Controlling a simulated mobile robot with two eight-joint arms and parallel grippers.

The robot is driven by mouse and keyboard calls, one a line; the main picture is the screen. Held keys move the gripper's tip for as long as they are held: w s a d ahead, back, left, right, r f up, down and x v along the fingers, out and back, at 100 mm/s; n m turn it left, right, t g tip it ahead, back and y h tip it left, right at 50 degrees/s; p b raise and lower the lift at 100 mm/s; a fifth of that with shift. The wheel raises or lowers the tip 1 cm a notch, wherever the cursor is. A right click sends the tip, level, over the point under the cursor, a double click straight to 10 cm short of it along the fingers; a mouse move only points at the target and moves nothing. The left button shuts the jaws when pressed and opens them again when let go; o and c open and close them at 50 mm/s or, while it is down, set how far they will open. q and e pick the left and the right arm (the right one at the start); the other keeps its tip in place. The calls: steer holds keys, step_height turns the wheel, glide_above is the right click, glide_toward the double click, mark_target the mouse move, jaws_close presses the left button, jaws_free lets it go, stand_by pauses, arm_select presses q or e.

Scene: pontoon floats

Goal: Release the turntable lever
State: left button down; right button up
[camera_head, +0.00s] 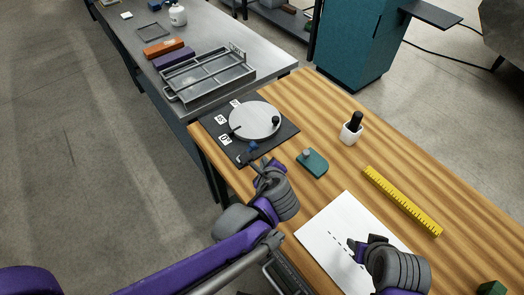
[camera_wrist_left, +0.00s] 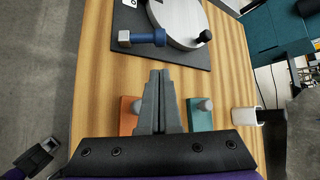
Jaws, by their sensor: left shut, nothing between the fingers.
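The turntable has a round grey disc (camera_head: 255,120) with a black knob (camera_head: 276,121) on a black base plate (camera_head: 284,138) with white number labels. Its blue lever (camera_head: 253,146) is at the plate's near edge, partly behind my left gripper in the head view. In the left wrist view the lever (camera_wrist_left: 148,38) lies across the plate beside the disc, with a grey block-like end at its left. My left gripper (camera_wrist_left: 160,76) is shut and empty, its fingertips just short of the lever, apart from it in that view. My right gripper (camera_head: 352,245) is over the white paper; its fingers are too small to judge.
A teal block with a grey knob (camera_head: 312,161) stands right of my left gripper; an orange block (camera_wrist_left: 129,116) is on the other side. A white cup with a black handle (camera_head: 352,128) and a yellow ruler (camera_head: 402,200) are farther right. A metal tray (camera_head: 208,79) is on the grey bench.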

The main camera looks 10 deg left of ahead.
arm_select(q)
steer(key=shift+w+d+m, duration=0.15)
steer(key=shift+m, duration=0.15)
steer(key=x, duration=1)
steer(key=shift+r+b, duration=0.15)
steer(key=shift+b, duration=0.25)
arm_select(e)
steer(key=shift+s+f, duration=0.2)
steer(key=shift+f, duration=0.3)
